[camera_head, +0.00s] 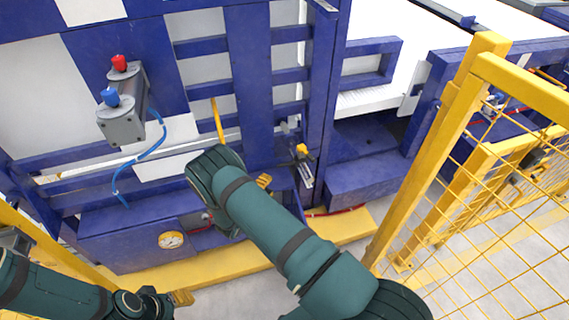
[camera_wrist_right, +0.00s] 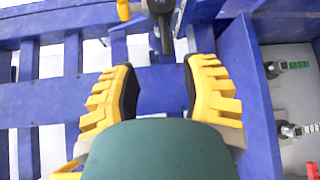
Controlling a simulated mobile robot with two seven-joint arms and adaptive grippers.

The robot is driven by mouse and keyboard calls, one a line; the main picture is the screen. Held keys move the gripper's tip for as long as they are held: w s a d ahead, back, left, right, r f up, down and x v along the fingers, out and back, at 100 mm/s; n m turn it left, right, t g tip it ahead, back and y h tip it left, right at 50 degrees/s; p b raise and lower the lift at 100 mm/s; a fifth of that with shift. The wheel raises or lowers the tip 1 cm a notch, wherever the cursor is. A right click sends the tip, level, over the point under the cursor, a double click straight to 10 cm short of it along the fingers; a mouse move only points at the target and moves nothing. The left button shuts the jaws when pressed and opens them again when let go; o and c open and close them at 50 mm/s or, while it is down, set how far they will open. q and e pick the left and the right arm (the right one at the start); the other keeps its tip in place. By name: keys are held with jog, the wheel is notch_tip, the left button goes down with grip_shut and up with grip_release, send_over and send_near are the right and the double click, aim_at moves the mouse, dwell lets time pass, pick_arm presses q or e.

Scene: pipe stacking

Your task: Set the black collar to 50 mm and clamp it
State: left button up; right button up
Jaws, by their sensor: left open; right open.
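In the right wrist view a dark, collar-like part (camera_wrist_right: 161,22) sits at the top edge, with a small orange-yellow lever (camera_wrist_right: 122,10) to its left. I cannot tell for sure that it is the black collar, and no scale reading is legible. My right gripper (camera_wrist_right: 160,72) is open and empty, its yellow fingers apart below that part. In the head view my right arm hides most of this gripper; one yellow finger (camera_head: 264,181) shows. A yellow-handled fitting (camera_head: 302,150) stands on the blue frame to its right. My left gripper (camera_head: 182,298) is open, low at the left, away from the frame.
A grey box with red and blue buttons (camera_head: 122,118) and a blue cable is at the left. A round gauge (camera_head: 171,240) sits low on the blue frame. A yellow mesh fence (camera_head: 500,170) stands at the right. Grey floor lies clear in front.

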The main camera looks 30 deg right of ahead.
aim_at(285, 165)
jog(key=shift+n+t+y, duration=0.5)
jog(key=shift+n, duration=0.2)
jog(key=b+x, duration=0.2)
jog(key=x, duration=1.1)
jog(key=shift+d+f, duration=0.15)
grip_shut()
